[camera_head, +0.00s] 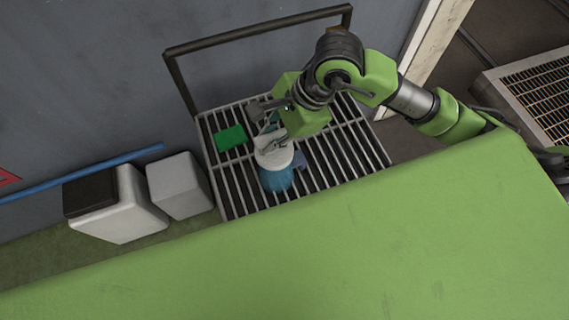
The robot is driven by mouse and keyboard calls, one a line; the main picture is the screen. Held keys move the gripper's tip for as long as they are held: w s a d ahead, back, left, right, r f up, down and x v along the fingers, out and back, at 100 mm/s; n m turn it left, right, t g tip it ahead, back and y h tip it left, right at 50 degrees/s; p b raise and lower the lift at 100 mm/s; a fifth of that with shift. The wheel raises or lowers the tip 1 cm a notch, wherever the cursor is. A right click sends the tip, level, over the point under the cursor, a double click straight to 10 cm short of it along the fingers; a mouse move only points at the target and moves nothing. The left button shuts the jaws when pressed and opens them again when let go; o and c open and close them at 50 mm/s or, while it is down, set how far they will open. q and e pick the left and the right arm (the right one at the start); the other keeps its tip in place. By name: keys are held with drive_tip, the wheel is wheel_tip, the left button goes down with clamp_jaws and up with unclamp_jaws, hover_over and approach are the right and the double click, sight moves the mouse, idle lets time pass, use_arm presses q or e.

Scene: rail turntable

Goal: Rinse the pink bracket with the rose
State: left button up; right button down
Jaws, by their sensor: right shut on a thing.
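My right gripper (270,128) is shut on the rose (274,157), a white round head, and holds it over a slatted metal grate (335,150). A blue, streaky spray (277,180) shows just below the rose. No pink bracket can be made out; the rose, spray and gripper cover part of the grate. A small bluish-purple piece (300,160) shows right of the rose, and I cannot tell what it is. My left gripper is not in view.
A flat green block (231,138) lies on the grate's left side. A dark frame (250,33) rises at its back. A white box with a dark top (125,210) and a grey box (180,187) stand to the left. A blue pole (90,172) runs along the wall.

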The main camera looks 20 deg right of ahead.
drive_tip(key=shift+w+d+b, duration=0.1)
drive_tip(key=shift+d+b, duration=1.05)
drive_tip(key=shift+d, duration=1.65)
drive_tip(key=shift+a, duration=0.1)
drive_tip(key=shift+a, duration=1.5)
drive_tip(key=shift+a, duration=0.1)
drive_tip(key=shift+a, duration=1.3)
